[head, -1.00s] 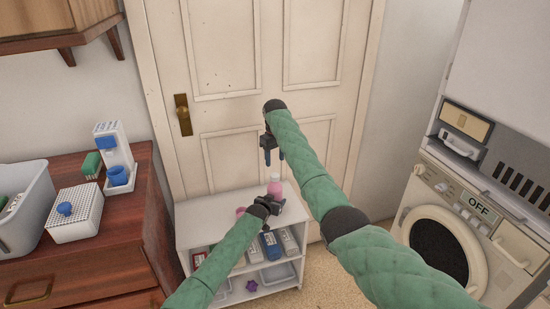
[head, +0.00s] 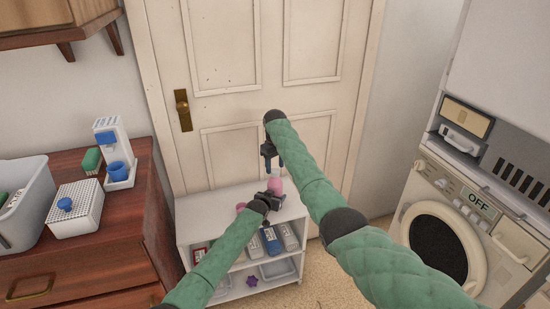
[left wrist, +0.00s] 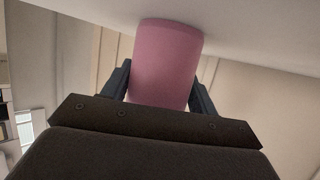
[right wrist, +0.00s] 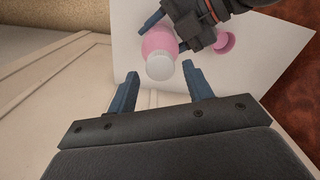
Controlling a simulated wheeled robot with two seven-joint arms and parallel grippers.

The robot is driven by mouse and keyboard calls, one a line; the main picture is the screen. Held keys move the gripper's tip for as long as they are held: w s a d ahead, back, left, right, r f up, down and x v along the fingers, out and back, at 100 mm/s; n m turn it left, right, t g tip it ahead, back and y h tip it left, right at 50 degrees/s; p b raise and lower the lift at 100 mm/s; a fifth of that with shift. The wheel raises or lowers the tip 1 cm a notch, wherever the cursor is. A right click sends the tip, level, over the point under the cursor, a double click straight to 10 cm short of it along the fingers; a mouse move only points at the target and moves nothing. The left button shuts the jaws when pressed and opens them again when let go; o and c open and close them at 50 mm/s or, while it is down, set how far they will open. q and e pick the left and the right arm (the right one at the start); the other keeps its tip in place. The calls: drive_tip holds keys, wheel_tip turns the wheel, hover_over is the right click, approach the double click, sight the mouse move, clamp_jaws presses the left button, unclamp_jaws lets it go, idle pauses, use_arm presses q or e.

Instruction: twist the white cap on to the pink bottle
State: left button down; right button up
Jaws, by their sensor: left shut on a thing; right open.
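The pink bottle (head: 276,186) stands upright on top of the white shelf unit. My left gripper (head: 271,197) is shut around its body; in the left wrist view the pink wall (left wrist: 166,65) fills the space between the fingers. The white cap (right wrist: 160,66) sits on the bottle's top in the right wrist view; how far it is screwed on cannot be told. My right gripper (right wrist: 160,90) is open and points down just above the cap, not touching it. In the head view its fingers (head: 273,164) partly hide the cap.
A round pink thing (right wrist: 224,42) lies on the shelf unit's top (head: 202,212) beside my left gripper. The cream door (head: 235,85) is close behind. A wooden dresser (head: 110,235) stands left and a washing machine (head: 480,215) right.

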drive_tip(key=shift+f, duration=1.2)
drive_tip(key=c, duration=1)
drive_tip(key=o, duration=1.2)
drive_tip(key=shift+c, duration=0.2)
drive_tip(key=shift+r, duration=0.1)
wheel_tip(320, 180, up, 12)
